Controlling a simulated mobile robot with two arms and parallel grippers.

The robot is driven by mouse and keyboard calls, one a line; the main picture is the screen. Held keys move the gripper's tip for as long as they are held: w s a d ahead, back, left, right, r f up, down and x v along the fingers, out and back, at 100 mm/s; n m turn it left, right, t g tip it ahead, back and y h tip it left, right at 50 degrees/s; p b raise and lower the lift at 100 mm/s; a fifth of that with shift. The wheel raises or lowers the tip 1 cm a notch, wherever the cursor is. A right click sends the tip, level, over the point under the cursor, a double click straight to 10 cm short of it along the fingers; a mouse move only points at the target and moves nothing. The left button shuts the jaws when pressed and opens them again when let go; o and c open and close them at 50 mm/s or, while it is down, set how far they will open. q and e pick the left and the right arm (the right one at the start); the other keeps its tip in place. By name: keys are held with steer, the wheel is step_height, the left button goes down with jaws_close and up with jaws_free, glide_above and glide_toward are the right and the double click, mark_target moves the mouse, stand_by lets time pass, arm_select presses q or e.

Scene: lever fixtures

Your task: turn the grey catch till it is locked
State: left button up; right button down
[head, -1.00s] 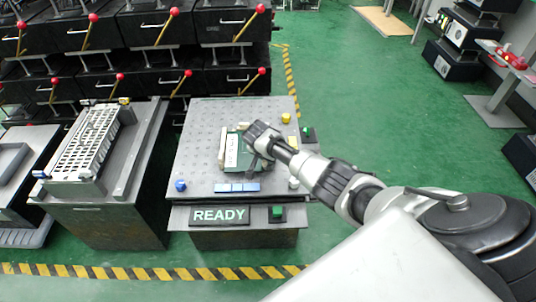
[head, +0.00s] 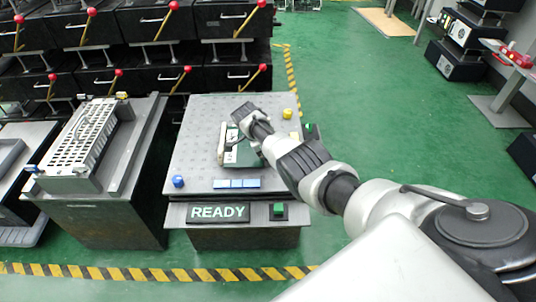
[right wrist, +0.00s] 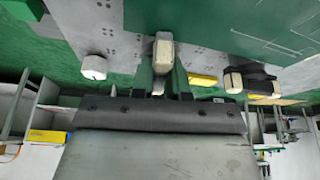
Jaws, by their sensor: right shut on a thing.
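A green fixture block (head: 248,158) with a white labelled face stands on the perforated grey table top in the head view. My right gripper (head: 243,113) is over its back edge, and the arm hides part of it. In the right wrist view my right gripper (right wrist: 163,72) is shut on a pale block-shaped grip (right wrist: 163,50) between its two fingers. I take this for the handle of the grey catch; its pivot and locked mark cannot be made out. My left gripper is out of view.

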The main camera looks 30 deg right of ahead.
steer(key=shift+f+m, duration=0.2)
steer(key=shift+m, duration=0.1)
arm_select(q)
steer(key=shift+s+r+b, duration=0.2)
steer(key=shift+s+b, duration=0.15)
steer(key=shift+b, duration=0.35)
arm_select(e)
steer(key=shift+r+m+g, duration=0.1)
steer(key=shift+m+g, duration=0.3)
steer(key=shift+m, duration=0.2)
steer(key=c, duration=1.1)
jaws_free()
steer(key=shift+r, duration=0.1)
steer(key=shift+r, duration=0.1)
